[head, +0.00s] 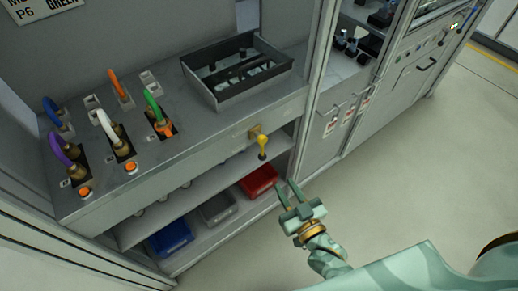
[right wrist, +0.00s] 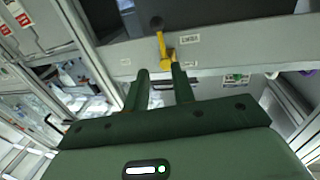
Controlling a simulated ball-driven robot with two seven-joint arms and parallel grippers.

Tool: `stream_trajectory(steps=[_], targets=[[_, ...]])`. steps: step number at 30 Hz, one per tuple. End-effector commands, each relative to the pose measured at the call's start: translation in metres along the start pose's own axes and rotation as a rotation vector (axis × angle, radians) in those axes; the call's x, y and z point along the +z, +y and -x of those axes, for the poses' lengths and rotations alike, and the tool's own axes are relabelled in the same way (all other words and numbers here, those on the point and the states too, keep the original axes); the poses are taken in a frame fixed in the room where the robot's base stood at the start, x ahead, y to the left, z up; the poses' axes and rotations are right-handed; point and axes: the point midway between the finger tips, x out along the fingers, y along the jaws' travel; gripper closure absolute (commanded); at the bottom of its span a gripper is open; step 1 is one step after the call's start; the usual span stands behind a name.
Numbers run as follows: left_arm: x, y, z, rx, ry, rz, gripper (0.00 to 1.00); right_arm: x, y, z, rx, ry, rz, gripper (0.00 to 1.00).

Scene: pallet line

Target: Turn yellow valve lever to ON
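The yellow valve lever (head: 262,142) hangs down from a brass valve body (head: 255,130) on the front edge of the grey workbench. In the right wrist view the yellow lever (right wrist: 165,47) shows just beyond my fingertips, on a light panel with a small label beside it that I cannot read. My right gripper (head: 286,186) is open, its two fingers apart with nothing between them. It is below and to the right of the lever in the head view and does not appear to touch it. The right wrist view shows its fingers (right wrist: 160,74) pointing toward the lever. My left gripper is not in view.
A dark divided tray (head: 225,95) sits on the bench (head: 190,150). Several coloured hoses and two orange buttons are at the left. Red (head: 258,180), grey (head: 217,207) and blue (head: 170,236) bins stand on the shelf below. Floor at right is clear.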

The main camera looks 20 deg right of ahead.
Motion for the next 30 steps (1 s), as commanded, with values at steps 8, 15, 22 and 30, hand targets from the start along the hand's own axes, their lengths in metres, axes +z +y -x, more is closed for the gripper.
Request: stream_trajectory(steps=[8,15,22,30], targets=[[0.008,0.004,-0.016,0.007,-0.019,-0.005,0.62,0.003,-0.001,-0.07,-0.001,0.0,-0.001,0.75],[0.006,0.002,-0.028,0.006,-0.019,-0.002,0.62,0.004,-0.001,-0.122,-0.001,-0.003,-0.001,0.75],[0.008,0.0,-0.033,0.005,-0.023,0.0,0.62,0.003,-0.001,-0.143,-0.001,-0.005,-0.002,0.75],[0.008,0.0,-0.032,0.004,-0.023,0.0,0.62,0.002,-0.001,-0.145,-0.001,-0.004,-0.002,0.75]])
